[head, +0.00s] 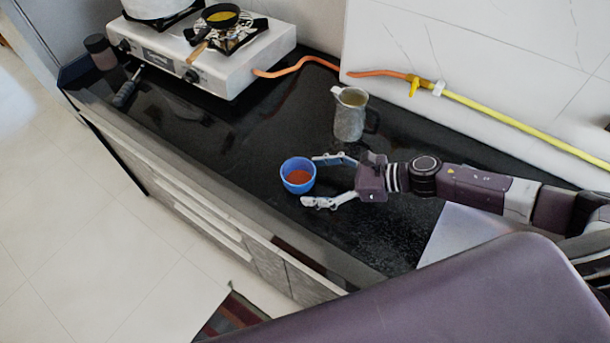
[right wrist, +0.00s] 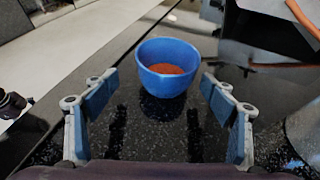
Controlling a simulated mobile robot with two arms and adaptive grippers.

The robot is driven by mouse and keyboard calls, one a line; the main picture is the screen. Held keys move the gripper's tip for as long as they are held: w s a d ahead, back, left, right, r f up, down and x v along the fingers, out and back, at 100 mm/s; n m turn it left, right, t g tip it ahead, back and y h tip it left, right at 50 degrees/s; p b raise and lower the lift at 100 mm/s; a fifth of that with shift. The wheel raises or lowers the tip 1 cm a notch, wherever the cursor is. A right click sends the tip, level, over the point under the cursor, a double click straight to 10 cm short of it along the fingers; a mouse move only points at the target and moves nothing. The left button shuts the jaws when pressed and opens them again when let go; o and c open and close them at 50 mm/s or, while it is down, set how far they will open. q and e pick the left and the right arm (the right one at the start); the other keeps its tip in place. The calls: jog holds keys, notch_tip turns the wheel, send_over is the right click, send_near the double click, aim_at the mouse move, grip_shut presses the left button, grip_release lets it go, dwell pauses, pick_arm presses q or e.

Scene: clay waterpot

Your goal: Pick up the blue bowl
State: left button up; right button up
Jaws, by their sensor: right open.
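The blue bowl (head: 286,178) stands upright on the black counter, with something reddish-brown inside it. My right gripper (head: 318,181) is open, coming from the right, with its fingertips close to the bowl's right side. In the right wrist view the bowl (right wrist: 148,62) sits ahead, centred between the two spread fingers (right wrist: 158,82) and just beyond their tips. I cannot tell whether any fingertip touches it. My left gripper is not in view.
A grey metal pitcher (head: 349,118) stands on the counter (head: 235,150) behind my right gripper. A white stove (head: 225,75) holds a small pan (head: 221,16) and a white pot (head: 150,7). An orange hose (head: 295,69) runs along the wall. The counter left of the bowl is clear.

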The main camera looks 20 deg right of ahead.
aim_at(299, 183)
jog(key=x, duration=0.1)
jog(key=p+x, duration=0.1)
jog(key=x, duration=0.2)
jog(key=shift+w+r, duration=0.2)
jog(key=shift+r, duration=0.1)
jog(key=shift+w+f, duration=0.5)
jog(key=shift+d, duration=0.1)
jog(key=shift+c, duration=2.5)
jog(key=shift+s+r, duration=0.1)
jog(key=c, duration=0.5)
jog(key=shift+c, duration=1.3)
jog(key=shift+s+a+r, duration=0.1)
jog(key=shift+a+r, duration=0.05)
jog(key=shift+a, duration=0.15)
jog(key=shift+c, duration=0.4)
jog(key=shift+d+r, duration=0.1)
jog(key=shift+r, duration=0.2)
pick_arm(q)
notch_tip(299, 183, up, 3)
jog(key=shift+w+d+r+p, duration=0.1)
jog(key=shift+p, duration=0.65)
pick_arm(e)
notch_tip(299, 183, up, 19)
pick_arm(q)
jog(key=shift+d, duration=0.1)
pick_arm(e)
jog(key=shift+d, duration=0.2)
